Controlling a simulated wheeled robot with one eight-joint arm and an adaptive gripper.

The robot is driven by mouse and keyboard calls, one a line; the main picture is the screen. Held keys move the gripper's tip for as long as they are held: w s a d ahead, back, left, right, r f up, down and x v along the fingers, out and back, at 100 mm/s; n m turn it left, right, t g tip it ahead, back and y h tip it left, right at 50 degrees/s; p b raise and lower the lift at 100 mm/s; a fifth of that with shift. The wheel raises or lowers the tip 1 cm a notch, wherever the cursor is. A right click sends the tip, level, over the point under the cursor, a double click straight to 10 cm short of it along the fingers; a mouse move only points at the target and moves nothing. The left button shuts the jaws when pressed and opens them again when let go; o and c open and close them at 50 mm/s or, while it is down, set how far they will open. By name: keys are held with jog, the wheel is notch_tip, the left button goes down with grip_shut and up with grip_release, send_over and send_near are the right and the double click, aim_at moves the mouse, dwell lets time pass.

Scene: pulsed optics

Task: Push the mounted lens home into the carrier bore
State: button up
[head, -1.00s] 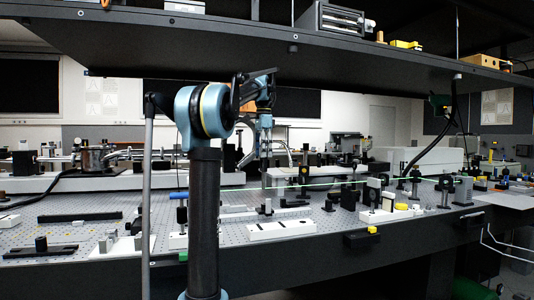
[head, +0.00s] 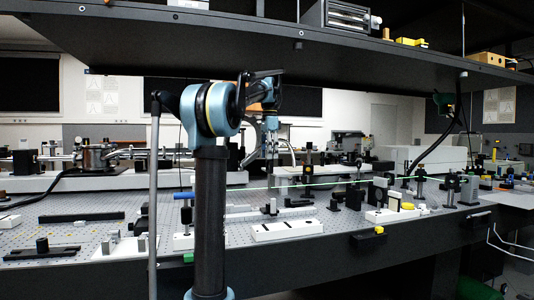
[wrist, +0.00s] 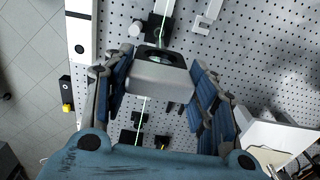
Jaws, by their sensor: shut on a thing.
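My gripper (wrist: 162,88) has blue-padded fingers on both sides of a grey, rounded block, the mounted lens (wrist: 163,77), in the wrist view. A dark recess with a round, glassy part shows at the block's far side. In the head view my gripper (head: 271,146) points down above the bench, behind my arm's column; what it holds is too small to make out there. I cannot pick out the carrier bore with certainty; a dark and grey mount (wrist: 138,30) stands just beyond the block in the wrist view.
A green beam (wrist: 142,115) crosses the perforated bench (head: 60,233). A white slotted block (head: 288,230) lies near the front edge. Several posts and mounts, including a black one (head: 381,190), stand at right. A dark shelf (head: 240,36) hangs overhead. Floor (wrist: 32,65) lies beyond the bench edge.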

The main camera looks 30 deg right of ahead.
aim_at(269, 172)
jog(key=shift+f, duration=4.2)
jog(key=o, duration=1.7)
notch_tip(269, 172, up, 16)
jog(key=shift+f, duration=0.1)
jog(key=shift+a, duration=0.1)
jog(key=s+a, duration=0.2)
jog(key=s, duration=0.2)
jog(key=s+a, duration=0.2)
jog(key=s, duration=0.2)
jog(key=s+a, duration=0.3)
jog(key=s, duration=0.1)
jog(key=shift+a, duration=0.1)
